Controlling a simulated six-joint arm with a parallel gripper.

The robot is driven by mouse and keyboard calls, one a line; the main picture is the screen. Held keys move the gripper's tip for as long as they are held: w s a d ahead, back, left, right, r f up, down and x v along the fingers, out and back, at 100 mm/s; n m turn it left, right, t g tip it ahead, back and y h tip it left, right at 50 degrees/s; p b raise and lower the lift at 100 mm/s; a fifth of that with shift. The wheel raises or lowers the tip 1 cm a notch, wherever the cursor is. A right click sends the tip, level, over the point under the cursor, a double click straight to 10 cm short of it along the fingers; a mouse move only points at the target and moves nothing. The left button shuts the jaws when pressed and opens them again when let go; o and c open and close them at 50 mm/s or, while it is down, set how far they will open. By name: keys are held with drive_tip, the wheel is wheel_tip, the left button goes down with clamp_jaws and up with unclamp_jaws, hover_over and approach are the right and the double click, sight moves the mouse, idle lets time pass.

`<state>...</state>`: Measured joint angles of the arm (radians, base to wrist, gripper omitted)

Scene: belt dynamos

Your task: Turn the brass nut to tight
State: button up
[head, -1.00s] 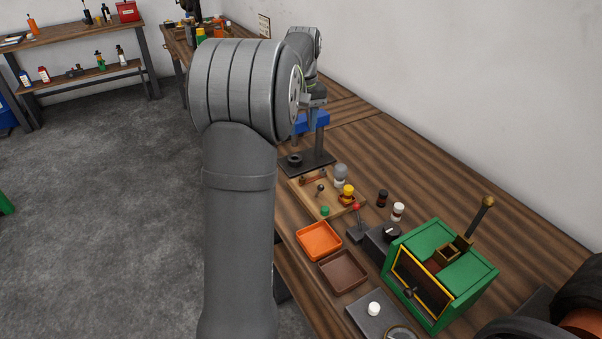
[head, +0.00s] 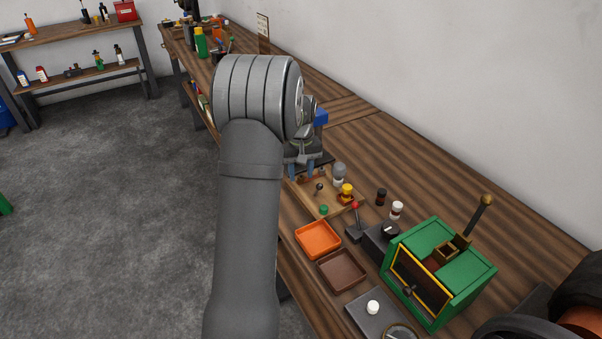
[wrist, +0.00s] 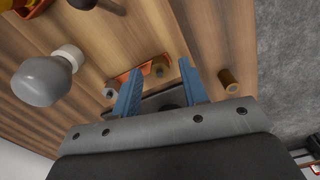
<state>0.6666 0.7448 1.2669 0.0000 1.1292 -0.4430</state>
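In the wrist view, a small brass-coloured nut-like piece (wrist: 159,69) sits at the right end of an orange-red strip on the wooden board. A greyer nut-like piece (wrist: 110,90) is at the strip's other end. I cannot tell for certain which is the brass nut. My gripper (wrist: 160,76) is open, its two blue fingers apart and pointing down to the board, with the brass-coloured piece seen between the tips. No contact shows. In the head view my gripper (head: 302,174) is over the board's far end, and it hides the small pieces there.
A brass cylinder (wrist: 229,79) stands right of the fingers in the wrist view. A grey bulb (wrist: 42,82) with a white collar is at the left. In the head view, an orange tray (head: 318,239), a brown tray (head: 342,269) and a green box (head: 440,270) stand nearer.

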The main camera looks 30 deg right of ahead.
drive_tip(key=shift+f, duration=0.3)
clamp_jaws()
